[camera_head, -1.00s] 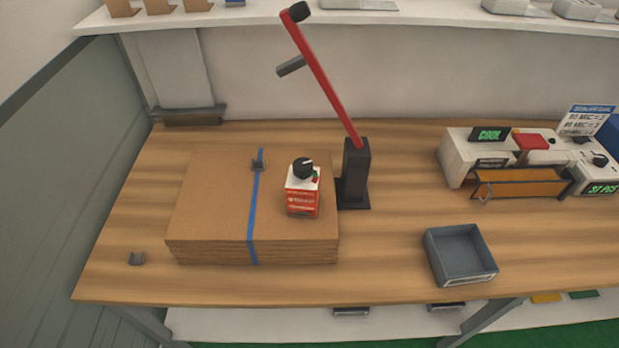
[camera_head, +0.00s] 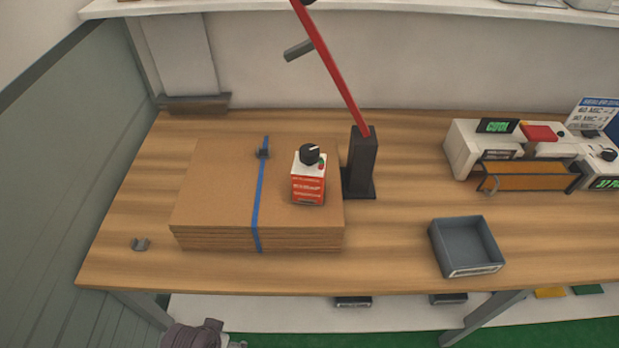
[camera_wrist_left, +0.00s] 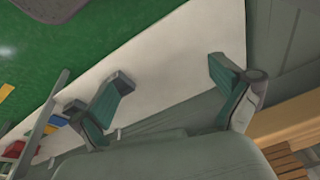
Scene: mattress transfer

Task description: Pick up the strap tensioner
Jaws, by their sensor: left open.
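A red and white box-shaped device with a black knob (camera_head: 309,180), apparently the strap tensioner, stands on the right part of a flat cardboard stack (camera_head: 210,190). A blue strap (camera_head: 259,195) runs over the stack to the left of the device, with a dark buckle (camera_head: 263,153) on it. My left gripper (camera_wrist_left: 168,82) is open and empty in the left wrist view, with its green-padded fingers apart. Part of my left arm shows at the bottom left of the head view, below the table's front edge. My right gripper is out of view.
A grey tray (camera_head: 466,248) sits at the front right. A small grey clip (camera_head: 140,244) lies at the left. White machines (camera_head: 480,145) stand at the right. The table (camera_head: 390,255) is clear between stack and tray.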

